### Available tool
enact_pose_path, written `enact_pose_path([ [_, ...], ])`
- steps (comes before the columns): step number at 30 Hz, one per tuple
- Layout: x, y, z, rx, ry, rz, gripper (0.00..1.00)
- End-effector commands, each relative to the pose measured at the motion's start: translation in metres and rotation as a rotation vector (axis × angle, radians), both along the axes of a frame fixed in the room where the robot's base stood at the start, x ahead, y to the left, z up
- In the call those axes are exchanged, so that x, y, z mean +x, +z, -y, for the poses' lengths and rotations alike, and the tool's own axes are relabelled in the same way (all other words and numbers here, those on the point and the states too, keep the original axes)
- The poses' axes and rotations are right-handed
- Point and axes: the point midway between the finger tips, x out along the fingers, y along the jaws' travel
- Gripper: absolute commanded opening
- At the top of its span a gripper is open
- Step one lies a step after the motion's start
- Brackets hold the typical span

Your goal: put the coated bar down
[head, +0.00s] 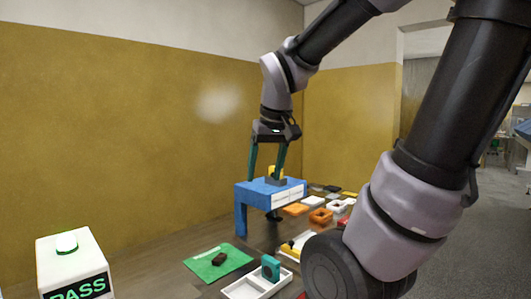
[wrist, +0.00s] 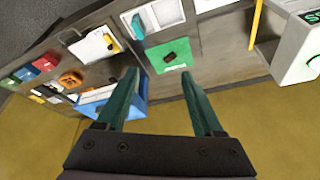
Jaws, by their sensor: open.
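A small dark brown bar, apparently the coated bar (head: 219,259), lies on a green mat (head: 199,268) on the table. The bar (wrist: 170,57) and green mat (wrist: 157,64) also show in the wrist view, beyond my fingertips. My gripper (head: 265,176) is open, its two teal fingers pointing down by the blue stand (head: 262,188), up and behind the mat in the head view. In the wrist view my gripper (wrist: 160,74) has nothing between its fingers, and it is apart from the bar. The stand (wrist: 108,108) is partly hidden behind the left finger there.
A white tray (head: 240,291) with a teal piece (head: 270,267) stands right of the mat. A white PASS box (head: 70,262) with a green button is at the front left. Several orange and white trays lie beyond the stand. Bare table lies left of the mat.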

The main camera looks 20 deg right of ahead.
Motion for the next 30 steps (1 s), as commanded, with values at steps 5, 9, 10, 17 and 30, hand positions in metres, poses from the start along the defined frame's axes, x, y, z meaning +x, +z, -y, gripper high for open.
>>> enact_pose_path([
  [5, -0.023, 0.034, -0.007, 0.196, -0.164, 0.157, 0.69],
  [9, -0.030, 0.046, -0.011, 0.272, -0.220, 0.213, 0.69],
  [10, -0.031, 0.047, -0.011, 0.281, -0.226, 0.218, 0.69],
  [17, -0.032, 0.048, -0.012, 0.290, -0.232, 0.224, 0.69],
  [30, -0.032, 0.048, -0.012, 0.289, -0.231, 0.224, 0.69],
])
